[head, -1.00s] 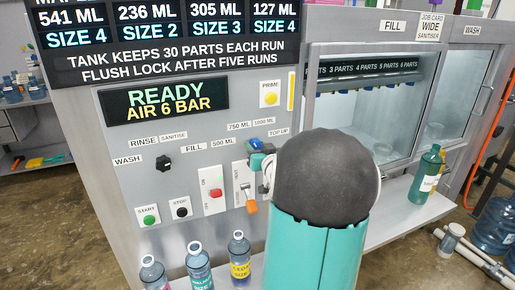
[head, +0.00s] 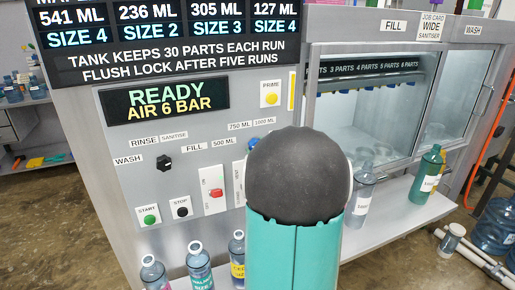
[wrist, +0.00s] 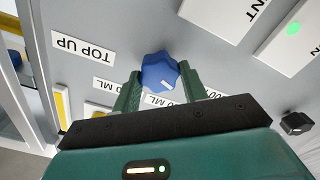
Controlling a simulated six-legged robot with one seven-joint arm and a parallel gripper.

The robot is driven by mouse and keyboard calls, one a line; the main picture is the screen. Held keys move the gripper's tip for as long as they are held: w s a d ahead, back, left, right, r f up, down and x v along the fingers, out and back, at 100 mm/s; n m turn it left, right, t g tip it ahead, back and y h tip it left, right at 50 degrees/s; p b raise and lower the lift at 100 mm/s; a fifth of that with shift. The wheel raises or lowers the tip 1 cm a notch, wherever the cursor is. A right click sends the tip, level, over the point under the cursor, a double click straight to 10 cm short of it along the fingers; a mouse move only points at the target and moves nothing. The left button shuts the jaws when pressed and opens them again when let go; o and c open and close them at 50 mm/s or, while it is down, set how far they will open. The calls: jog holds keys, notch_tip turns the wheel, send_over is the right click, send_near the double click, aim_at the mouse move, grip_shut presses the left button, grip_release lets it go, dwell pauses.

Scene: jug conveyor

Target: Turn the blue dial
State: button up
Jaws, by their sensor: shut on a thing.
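The blue dial (wrist: 160,72) is on the grey panel in the wrist view, between the fingers of my gripper (wrist: 158,85). The green fingers are shut on it, one at each side. A "TOP UP" label (wrist: 84,47) is to the left of the dial, and ML labels are partly hidden behind the fingers. In the head view only a small bit of the blue dial (head: 253,142) shows, beside my dark rounded arm link. My arm hides the gripper there.
A black selector knob (head: 164,162), a green start button (head: 149,218) and a red switch (head: 216,193) are left of my arm. Small bottles (head: 199,265) stand on the ledge below. A green bottle (head: 427,175) and a grey bottle (head: 363,195) stand to the right.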

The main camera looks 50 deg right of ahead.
jog(key=shift+n, duration=0.5)
jog(key=o, duration=1)
jog(key=shift+s, duration=0.1)
jog(key=v, duration=1.3)
jog(key=shift+s+a, duration=0.2)
jog(key=shift+s, duration=0.05)
